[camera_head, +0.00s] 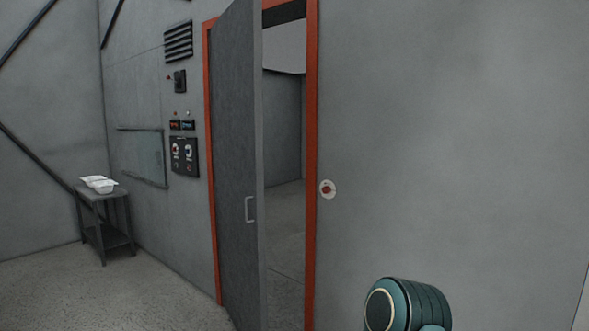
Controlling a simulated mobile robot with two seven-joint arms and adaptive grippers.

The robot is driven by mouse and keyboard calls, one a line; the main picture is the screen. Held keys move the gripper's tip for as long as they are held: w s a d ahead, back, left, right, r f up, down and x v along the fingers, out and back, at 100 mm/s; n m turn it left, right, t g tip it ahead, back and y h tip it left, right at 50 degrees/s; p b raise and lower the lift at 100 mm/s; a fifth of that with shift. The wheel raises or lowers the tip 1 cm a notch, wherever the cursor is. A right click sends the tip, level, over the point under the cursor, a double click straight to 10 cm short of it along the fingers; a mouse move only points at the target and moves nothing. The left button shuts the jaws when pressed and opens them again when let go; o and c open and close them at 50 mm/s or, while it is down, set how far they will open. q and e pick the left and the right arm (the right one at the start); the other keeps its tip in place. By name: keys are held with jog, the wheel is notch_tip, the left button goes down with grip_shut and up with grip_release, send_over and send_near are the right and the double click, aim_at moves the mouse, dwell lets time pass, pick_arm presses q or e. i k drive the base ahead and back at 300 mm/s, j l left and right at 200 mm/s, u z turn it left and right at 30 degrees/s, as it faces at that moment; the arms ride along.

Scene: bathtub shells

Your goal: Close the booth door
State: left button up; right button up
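The grey booth door (234,150) stands partly open in its orange frame (311,150). It appears to swing out from the left jamb toward me. A pale handle (250,209) is on the face toward me, near its free edge. Through the gap between the door's free edge and the right jamb I see the booth's inside (285,130), with grey walls and floor. The door's lower end is cut off by the picture. Neither of my grippers is in view; a teal part of my arm shows at the bottom right.
A round plate with a red button (327,189) is on the wall right of the frame. Left of the door are a control panel (184,157), a vent (178,42) and a window (143,157). A small table (104,198) carries white shells (99,184). Floor at the left front is clear.

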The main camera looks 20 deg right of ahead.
aim_at(237, 49)
jog(key=z, duration=0.2)
jog(key=i+l+u, duration=0.4)
jog(key=i, duration=0.35)
jog(key=i+l+u, duration=0.4)
jog(key=i+l, duration=0.2)
jog(key=i, duration=0.1)
